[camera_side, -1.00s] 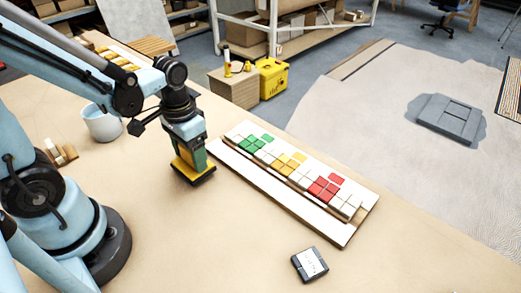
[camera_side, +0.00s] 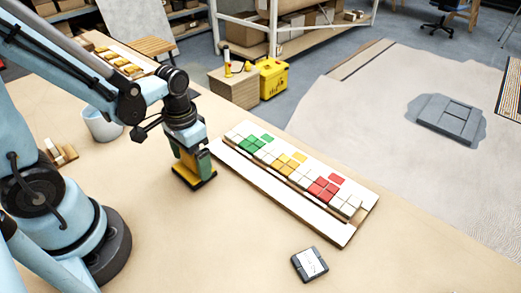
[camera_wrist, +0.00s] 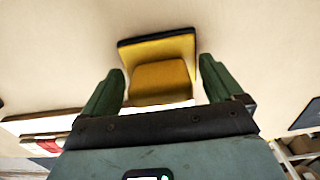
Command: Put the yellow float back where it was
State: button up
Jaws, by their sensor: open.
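The yellow float (camera_side: 186,171) with a dark base edge is directly under my gripper (camera_side: 195,168) on the tan table, left of the tiled panel. In the wrist view the float (camera_wrist: 160,48) shows a yellow back with a raised yellow block-shaped grip (camera_wrist: 160,80). My gripper (camera_wrist: 162,72) is open, its two green fingers on either side of that grip with narrow gaps. In the side view the fingers partly hide the float, and I cannot tell whether its base rests flat on the table.
A mosaic panel (camera_side: 275,193) with green, yellow, red and white tiles lies to the right. A dark device (camera_side: 310,264) lies at the front. Bare table surrounds the float.

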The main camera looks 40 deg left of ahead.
jog(key=shift+r, duration=0.15)
notch_tip(320, 180, up, 12)
jog(key=shift+f, duration=0.1)
jog(key=t, duration=0.2)
jog(key=w+t, duration=0.1)
jog(key=shift+d+f+t, duration=0.25)
jog(key=shift+d+t, duration=0.15)
jog(key=shift+w+d+r+t, duration=0.15)
jog(key=shift+w+t, duration=0.25)
jog(key=shift+t, duration=0.45)
jog(key=shift+w+d+t, duration=0.2)
jog(key=shift+w+t, duration=0.15)
jog(key=shift+t, duration=0.5)
